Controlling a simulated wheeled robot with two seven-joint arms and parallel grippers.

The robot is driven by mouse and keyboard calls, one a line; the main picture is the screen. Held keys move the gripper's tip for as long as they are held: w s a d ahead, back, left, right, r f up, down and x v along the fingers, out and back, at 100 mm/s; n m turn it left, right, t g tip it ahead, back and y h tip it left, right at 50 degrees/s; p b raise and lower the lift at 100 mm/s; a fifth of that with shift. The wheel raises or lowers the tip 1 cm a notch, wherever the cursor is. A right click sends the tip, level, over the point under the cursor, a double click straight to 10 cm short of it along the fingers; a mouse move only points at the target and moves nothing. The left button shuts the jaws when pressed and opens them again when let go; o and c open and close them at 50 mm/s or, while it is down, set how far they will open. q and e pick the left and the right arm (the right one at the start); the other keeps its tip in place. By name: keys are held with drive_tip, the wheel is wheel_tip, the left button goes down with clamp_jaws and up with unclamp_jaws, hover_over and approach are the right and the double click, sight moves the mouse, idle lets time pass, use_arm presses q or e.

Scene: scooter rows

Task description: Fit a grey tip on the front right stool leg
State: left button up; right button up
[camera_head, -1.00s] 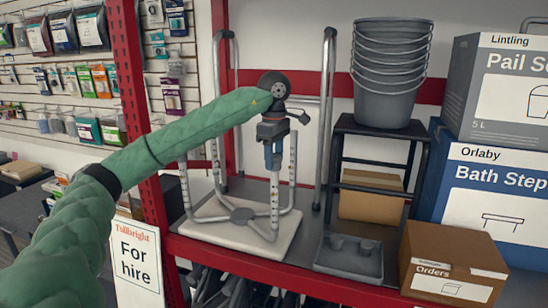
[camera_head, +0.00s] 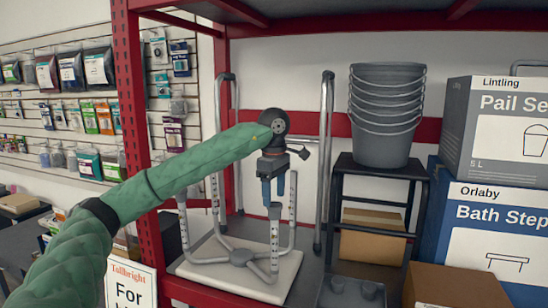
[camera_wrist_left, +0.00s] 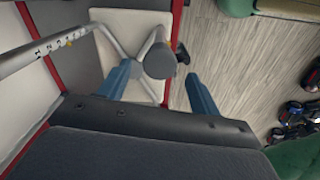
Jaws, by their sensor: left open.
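The stool stands upside down on a pale board (camera_head: 200,268), legs up. Its front right leg (camera_head: 274,240) has a grey tip (camera_head: 275,210) on its upper end; the wrist view shows this tip (camera_wrist_left: 158,61) end-on. My left gripper (camera_head: 273,197) is open just above that leg. In the wrist view, the blue fingers of my left gripper (camera_wrist_left: 160,75) are apart, one on each side of the tip, with visible gaps. How firmly the tip is seated cannot be told. A grey tray (camera_head: 352,300) with two grey tips (camera_head: 370,291) is partly cut off at the bottom. My right gripper is not in view.
A black step stool (camera_head: 385,170) with grey pails (camera_head: 385,115) stands to the right. A cardboard box (camera_head: 450,287) and large product boxes (camera_head: 490,200) are at far right. A red upright (camera_head: 135,130) and a grey tube frame (camera_head: 326,150) flank the stool.

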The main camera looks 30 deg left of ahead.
sight(274, 204)
use_arm(q)
wheel_tip(274, 204, up, 2)
drive_tip(key=shift+r, duration=1.5)
drive_tip(key=shift+r+b, duration=0.35)
drive_tip(key=shift+r, duration=2.65)
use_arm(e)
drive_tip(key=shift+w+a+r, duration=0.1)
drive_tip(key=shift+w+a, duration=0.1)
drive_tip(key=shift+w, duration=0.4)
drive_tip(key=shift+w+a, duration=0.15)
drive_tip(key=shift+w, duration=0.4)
